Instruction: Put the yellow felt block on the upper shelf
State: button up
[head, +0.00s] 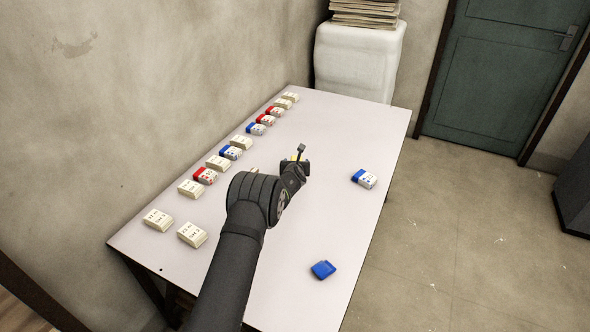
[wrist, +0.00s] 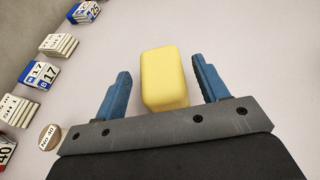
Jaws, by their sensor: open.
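The yellow felt block (wrist: 165,80) is a rounded yellow block lying on the pale table (head: 330,220). In the wrist view it sits between my gripper's two blue fingers, with a visible gap on each side. My gripper (wrist: 161,68) is open and holds nothing. In the head view my gripper (head: 302,159) is over the middle of the table, and only a sliver of yellow shows by it; my arm and gripper hide most of the block. No shelf shows in either view.
Several stacks of white, red and blue numbered cards (head: 205,176) line the wall side. A blue-and-white stack (head: 364,179) and a blue item (head: 323,270) lie toward the right edge. A round tag (wrist: 49,137) lies left of my gripper. The table's right side is mostly clear.

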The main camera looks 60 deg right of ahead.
jog(key=v, duration=1)
jog(key=shift+o, duration=0.4)
jog(key=shift+a+r, duration=0.1)
jog(key=shift+a, duration=0.15)
jog(key=shift+s+a, duration=0.1)
jog(key=s+a, duration=0.1)
jog(key=a, duration=0.3)
jog(key=x, duration=1.1)
jog(key=shift+f, duration=0.45)
jog(key=shift+s+x, duration=0.15)
jog(key=shift+x, duration=0.7)
jog(key=shift+s+x, duration=0.2)
jog(key=shift+x, duration=1.95)
jog(key=shift+c, duration=0.2)
